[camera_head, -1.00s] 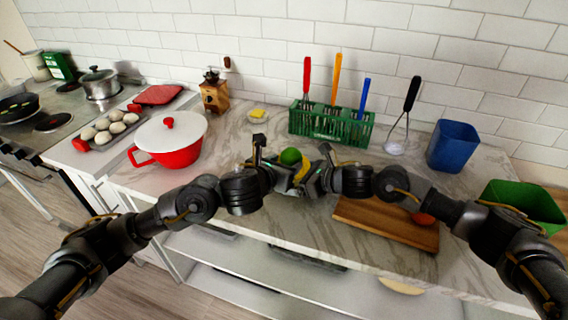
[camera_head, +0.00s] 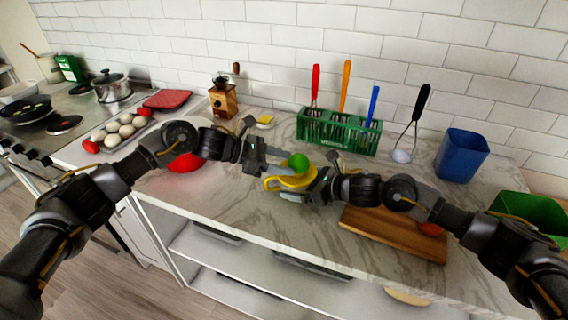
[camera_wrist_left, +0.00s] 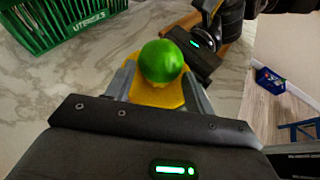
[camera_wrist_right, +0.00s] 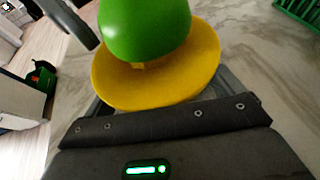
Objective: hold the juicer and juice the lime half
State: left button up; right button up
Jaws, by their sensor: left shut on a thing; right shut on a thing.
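The lime half (camera_head: 298,160) is green and rounded and sits over the middle of the yellow juicer (camera_head: 288,183). My left gripper (camera_head: 277,163) reaches in from the left; in the left wrist view its fingers flank the lime half (camera_wrist_left: 163,61), and it is shut on it. The yellow juicer (camera_wrist_left: 157,95) shows beneath. My right gripper (camera_head: 312,184) is shut on the juicer from the right. In the right wrist view the lime half (camera_wrist_right: 145,28) is above the juicer dish (camera_wrist_right: 160,75). The juicer's reamer is hidden under the lime.
A green utensil rack (camera_head: 340,131) stands behind the grippers. A cutting board (camera_head: 395,233) lies at the front right, partly under my right arm. A red pot (camera_head: 184,163) is mostly behind my left arm. A blue bin (camera_head: 461,155) and green bin (camera_head: 530,208) stand at the right.

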pick_arm(q)
jog(key=shift+a+f, duration=0.15)
jog(key=shift+f, duration=0.15)
pick_arm(e)
jog(key=shift+w+r, duration=0.1)
jog(key=shift+r, duration=0.1)
pick_arm(q)
jog(key=shift+r, duration=0.9)
notch_tip(320, 180, up, 7)
jog(key=shift+f, duration=0.15)
pick_arm(e)
jog(key=shift+f, duration=0.15)
